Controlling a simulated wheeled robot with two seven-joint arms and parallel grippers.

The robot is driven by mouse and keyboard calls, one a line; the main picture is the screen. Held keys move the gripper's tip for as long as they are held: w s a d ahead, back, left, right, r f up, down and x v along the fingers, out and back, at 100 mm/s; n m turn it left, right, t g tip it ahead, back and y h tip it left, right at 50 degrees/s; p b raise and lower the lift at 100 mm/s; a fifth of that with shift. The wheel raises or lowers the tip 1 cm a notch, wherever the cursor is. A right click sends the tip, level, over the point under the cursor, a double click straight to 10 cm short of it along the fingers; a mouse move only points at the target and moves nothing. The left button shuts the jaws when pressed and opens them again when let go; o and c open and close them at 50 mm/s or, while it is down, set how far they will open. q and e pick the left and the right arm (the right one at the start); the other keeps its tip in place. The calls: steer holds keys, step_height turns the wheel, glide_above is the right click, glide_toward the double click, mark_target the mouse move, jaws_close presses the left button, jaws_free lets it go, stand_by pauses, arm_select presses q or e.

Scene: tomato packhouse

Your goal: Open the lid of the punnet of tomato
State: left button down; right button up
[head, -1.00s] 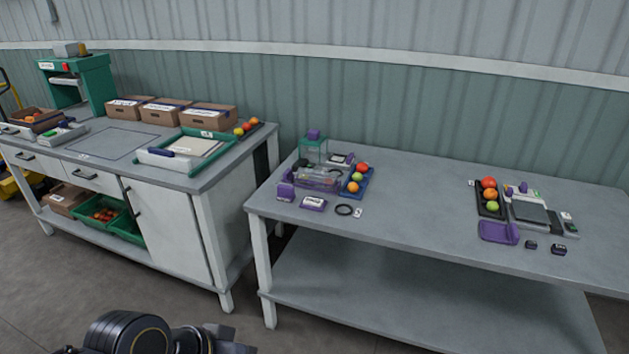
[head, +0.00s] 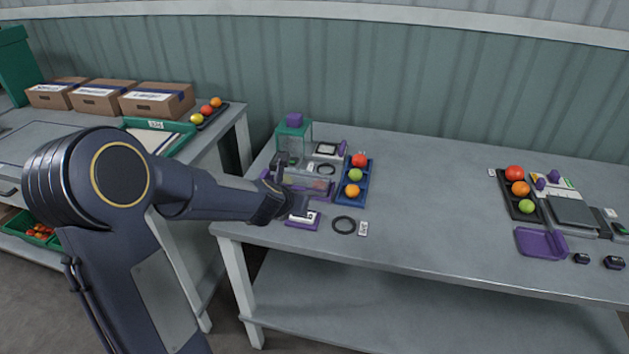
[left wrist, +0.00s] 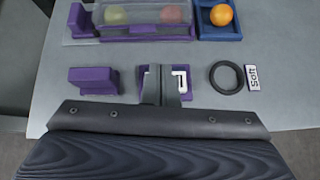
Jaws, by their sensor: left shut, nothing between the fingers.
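The clear punnet (head: 318,184) with tomatoes inside lies in a purple holder on the right-hand table, partly hidden by my left arm in the head view. In the left wrist view the punnet (left wrist: 143,14) is at the top, with a yellow-green and a red tomato showing through it. Its lid looks closed, though its edge is cut off there. My left gripper (left wrist: 164,86) is shut and empty, over a purple block with a white label (left wrist: 182,78). It is on the near side of the punnet, apart from it. My right gripper is not in view.
A blue tray (head: 347,194) of tomatoes stands right of the punnet. A purple stand (left wrist: 93,79), a black ring (head: 344,225) and a small label card (head: 363,229) lie near the front edge. The table's middle is clear.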

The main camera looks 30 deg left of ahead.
mark_target(302, 180)
arm_select(q)
steer(key=shift+w+a+f+n, duration=0.3)
steer(key=shift+w+a+f, duration=0.05)
steer(key=shift+w+f, duration=0.15)
steer(key=shift+w+a+f+n, duration=0.3)
steer(key=shift+w+f, duration=0.05)
steer(key=shift+w, duration=0.15)
steer(key=x, duration=0.9)
steer(key=shift+b, duration=0.35)
steer(key=shift+s, duration=0.1)
